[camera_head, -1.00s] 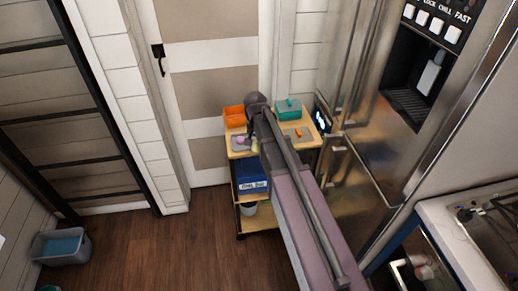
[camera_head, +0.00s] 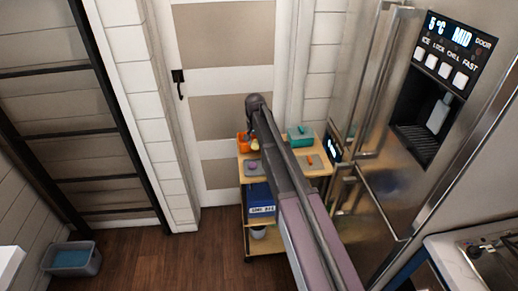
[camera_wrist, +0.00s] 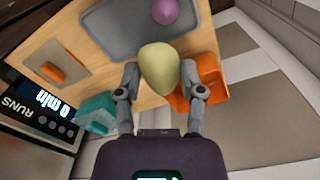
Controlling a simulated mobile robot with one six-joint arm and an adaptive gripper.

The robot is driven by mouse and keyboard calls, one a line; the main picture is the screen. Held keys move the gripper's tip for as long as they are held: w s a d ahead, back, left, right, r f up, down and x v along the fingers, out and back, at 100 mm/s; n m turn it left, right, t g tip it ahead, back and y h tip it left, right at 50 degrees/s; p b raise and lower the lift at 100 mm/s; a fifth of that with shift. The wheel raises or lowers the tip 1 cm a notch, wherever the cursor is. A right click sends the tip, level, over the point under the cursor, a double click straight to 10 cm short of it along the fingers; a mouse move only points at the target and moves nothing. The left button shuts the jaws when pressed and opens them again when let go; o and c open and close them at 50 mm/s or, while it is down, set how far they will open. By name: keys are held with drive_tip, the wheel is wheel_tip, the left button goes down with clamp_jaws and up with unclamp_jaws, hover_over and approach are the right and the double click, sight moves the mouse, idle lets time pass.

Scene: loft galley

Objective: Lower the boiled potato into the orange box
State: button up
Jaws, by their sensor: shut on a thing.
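The boiled potato (camera_wrist: 159,68) is pale yellow and sits between my gripper's fingertips in the wrist view. My gripper (camera_wrist: 160,80) is shut on it. In the head view the potato (camera_head: 255,144) shows small beneath the end of my arm, near the orange box. The orange box (camera_wrist: 213,76) is right of the potato in the wrist view, partly behind my right finger. In the head view the orange box (camera_head: 243,146) stands at the trolley's back left corner, partly covered by my arm. I cannot tell the potato's height above the trolley top.
The wooden trolley (camera_head: 318,170) also holds a teal box (camera_head: 300,137), a grey tray (camera_wrist: 118,30) with a purple round item (camera_wrist: 165,11), and an orange item (camera_wrist: 68,68) on a board. The fridge (camera_head: 385,150) stands close at right; a door is behind.

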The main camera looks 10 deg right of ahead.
drive_tip(key=w+a, duration=0.1)
drive_tip(key=w, duration=0.3)
drive_tip(key=w+a+f+b, duration=0.1)
drive_tip(key=w, duration=0.4)
drive_tip(key=w+a+f+b, duration=0.1)
drive_tip(key=w, duration=0.4)
drive_tip(key=shift+a, duration=0.3)
drive_tip(key=shift+f, duration=0.15)
idle(0.3)
drive_tip(key=shift+f+b, duration=2)
drive_tip(key=shift+b, duration=0.1)
drive_tip(key=shift+f, duration=0.25)
idle(0.4)
drive_tip(key=o, duration=1.1)
drive_tip(key=shift+r, duration=0.15)
